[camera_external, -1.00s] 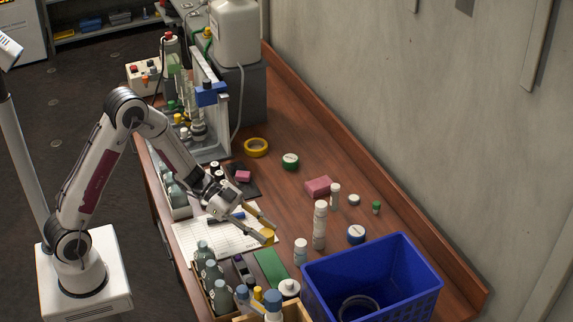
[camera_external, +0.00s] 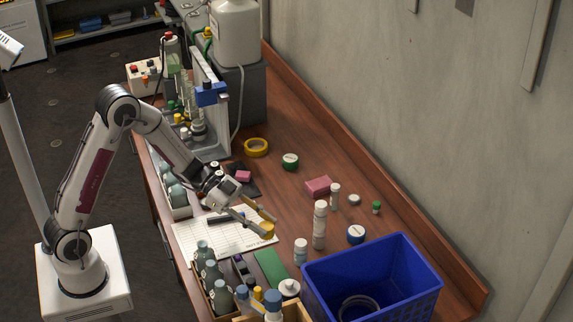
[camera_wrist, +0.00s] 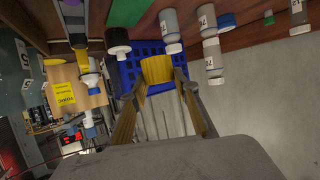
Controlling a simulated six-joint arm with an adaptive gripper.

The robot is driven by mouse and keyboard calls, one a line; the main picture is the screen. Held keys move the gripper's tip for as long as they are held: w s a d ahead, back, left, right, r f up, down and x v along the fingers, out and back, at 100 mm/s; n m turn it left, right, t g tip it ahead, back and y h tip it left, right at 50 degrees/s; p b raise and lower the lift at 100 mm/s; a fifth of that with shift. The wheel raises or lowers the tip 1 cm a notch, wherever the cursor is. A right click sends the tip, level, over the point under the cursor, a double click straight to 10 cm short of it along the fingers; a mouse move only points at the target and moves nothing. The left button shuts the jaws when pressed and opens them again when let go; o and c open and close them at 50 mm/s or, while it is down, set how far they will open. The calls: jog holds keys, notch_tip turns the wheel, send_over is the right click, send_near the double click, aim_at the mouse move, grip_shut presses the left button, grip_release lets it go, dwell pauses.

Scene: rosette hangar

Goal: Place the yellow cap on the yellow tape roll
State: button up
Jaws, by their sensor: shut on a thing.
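The yellow tape roll (camera_external: 256,147) lies flat on the wooden bench, near the grey stand. My gripper (camera_external: 263,222) is shut on the yellow cap (camera_external: 267,229), holding it over the right side of the white paper sheet, in front of and apart from the tape roll. In the wrist view the yellow cap (camera_wrist: 157,70) sits between the two finger tips. The tape roll is not seen in the wrist view.
A blue crate (camera_external: 372,275) is at the front right. Bottle trays (camera_external: 215,290) line the front. Bare wood lies around the yellow roll.

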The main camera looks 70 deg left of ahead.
dwell(0.3)
jog(key=shift+w+a+r+n+t+y, duration=0.15)
jog(key=shift+w+a+n+t, duration=0.1)
jog(key=shift+w, duration=0.15)
jog(key=shift+w+a+r+n+t+y, duration=0.1)
jog(key=shift+w+a+n+t+y, duration=0.05)
jog(key=shift+w+a+t, duration=0.15)
jog(key=w+a+r+n+t+y, duration=0.1)
jog(key=w+a+r+n+y, duration=0.4)
jog(key=a, duration=0.5)
jog(key=w+a+r+n+t+y, duration=0.1)
jog(key=w+a+r+n+y, duration=0.2)
jog(key=a+n+y, duration=0.45)
jog(key=w+a+r+n+y, duration=0.3)
jog(key=a+y, duration=0.2)
jog(key=a, duration=0.6)
jog(key=a+r+n+g+y, duration=0.2)
jog(key=a+r+n, duration=0.1)
jog(key=a, duration=0.7)
jog(key=w+a+r+n+g+y, duration=0.1)
jog(key=a+r, duration=0.4)
jog(key=a, duration=0.6)
jog(key=shift+w+r+n+g+y, duration=0.15)
jog(key=shift+r+n+g+y, duration=0.25)
jog(key=shift+n+g+y, duration=0.5)
notch_tip(320, 180, down, 24)
jog(key=shift+r, duration=0.1)
